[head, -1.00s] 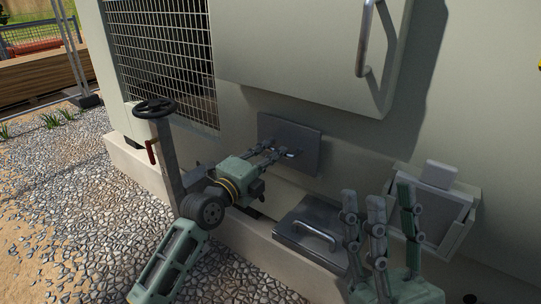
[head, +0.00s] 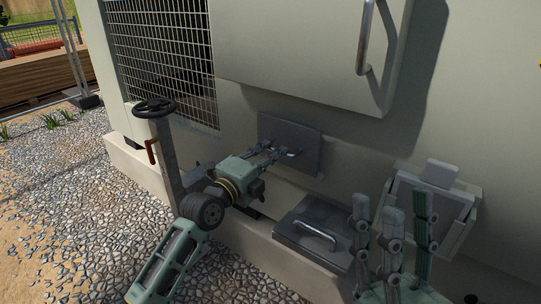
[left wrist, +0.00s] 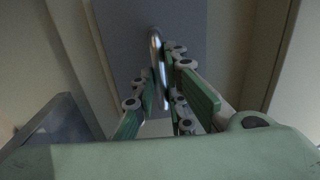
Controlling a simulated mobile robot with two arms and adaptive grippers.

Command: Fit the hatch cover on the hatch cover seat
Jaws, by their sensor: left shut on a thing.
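A dark grey square plate with a metal handle, which looks like the hatch cover (head: 306,140), stands upright against the pale wall. My left gripper (head: 283,153) is shut on its handle; the left wrist view shows the fingers around the handle (left wrist: 156,60) with the plate (left wrist: 120,40) behind it. No hatch cover seat shows around the plate, so I cannot tell whether the plate is in it. My right gripper (head: 394,215) is open and empty, fingers upward, at the lower right.
A second grey plate (head: 297,222) with a handle lies on the ledge below. A tilted pale frame (head: 464,218) with a small block leans at the wall behind my right gripper. A post with a black handwheel (head: 154,107) stands left of my left arm. A large handled panel (head: 305,50) is above.

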